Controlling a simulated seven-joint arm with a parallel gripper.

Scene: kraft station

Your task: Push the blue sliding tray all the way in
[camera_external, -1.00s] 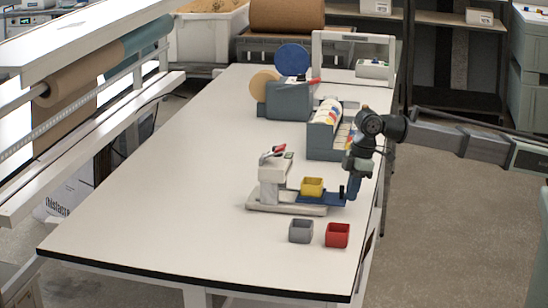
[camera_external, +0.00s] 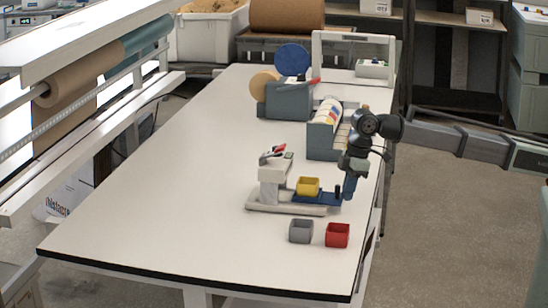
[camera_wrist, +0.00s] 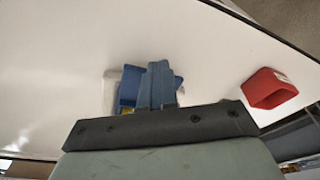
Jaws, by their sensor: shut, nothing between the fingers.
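The blue sliding tray (camera_external: 313,197) sticks out to the right from a pale press-like stand (camera_external: 270,185) on the table. A yellow open box (camera_external: 308,186) sits on the tray, and a small dark knob (camera_external: 338,192) stands at its right end. My gripper (camera_external: 348,193) is shut and empty, pointing down at the tray's right end beside the knob; I cannot tell whether it touches. In the wrist view the closed blue fingers (camera_wrist: 158,85) hide part of the tray (camera_wrist: 129,88), and only a sliver of the yellow box shows.
A grey box (camera_external: 301,231) and a red box (camera_external: 338,235) stand in front of the stand; the red one also shows in the wrist view (camera_wrist: 268,89). A grey rack (camera_external: 322,140) stands behind. The table's left side is clear.

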